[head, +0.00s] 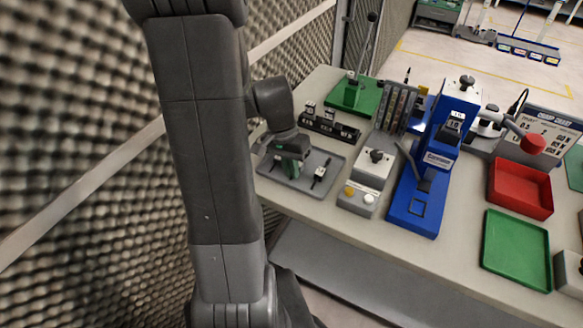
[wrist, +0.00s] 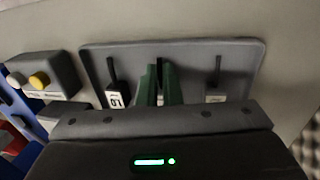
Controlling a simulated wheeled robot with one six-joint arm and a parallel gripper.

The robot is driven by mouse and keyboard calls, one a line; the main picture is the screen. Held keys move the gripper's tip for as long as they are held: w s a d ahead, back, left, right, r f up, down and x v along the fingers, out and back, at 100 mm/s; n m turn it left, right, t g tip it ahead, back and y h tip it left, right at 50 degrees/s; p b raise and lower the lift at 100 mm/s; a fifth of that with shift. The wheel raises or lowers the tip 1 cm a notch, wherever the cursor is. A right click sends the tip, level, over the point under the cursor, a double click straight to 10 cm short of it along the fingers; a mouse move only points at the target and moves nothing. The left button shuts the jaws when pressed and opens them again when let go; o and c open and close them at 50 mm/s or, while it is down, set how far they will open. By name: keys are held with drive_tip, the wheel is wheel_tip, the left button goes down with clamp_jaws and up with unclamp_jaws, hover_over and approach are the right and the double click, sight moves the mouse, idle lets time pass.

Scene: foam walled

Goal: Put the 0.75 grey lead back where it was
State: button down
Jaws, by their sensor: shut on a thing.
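My gripper (head: 291,158) is low over the grey tray (head: 335,165) in the head view. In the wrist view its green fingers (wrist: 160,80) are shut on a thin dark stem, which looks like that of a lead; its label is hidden. The tray (wrist: 190,52) also holds a lead with a black stem and a white label (wrist: 115,98) left of the fingers, and another lead (wrist: 216,97) right of them. In the head view the first of these leads (head: 319,174) stands right of my gripper. I cannot tell whether the held lead touches the tray.
A black rack with white-labelled pieces (head: 329,126) stands behind the tray. A grey box with yellow and white buttons (head: 360,196) and a blue press (head: 420,190) stand to the right. Red (head: 520,188) and green (head: 516,250) trays lie farther right. A foam wall (head: 80,120) is on the left.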

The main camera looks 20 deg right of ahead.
drive_tip(key=shift+f, duration=0.25)
drive_tip(key=c, duration=1.6)
unclamp_jaws()
drive_tip(key=shift+r, duration=0.1)
wheel_tip(320, 180, up, 12)
drive_tip(key=w+a, duration=0.1)
drive_tip(key=shift+w+a+p, duration=0.3)
drive_tip(key=shift+w, duration=0.1)
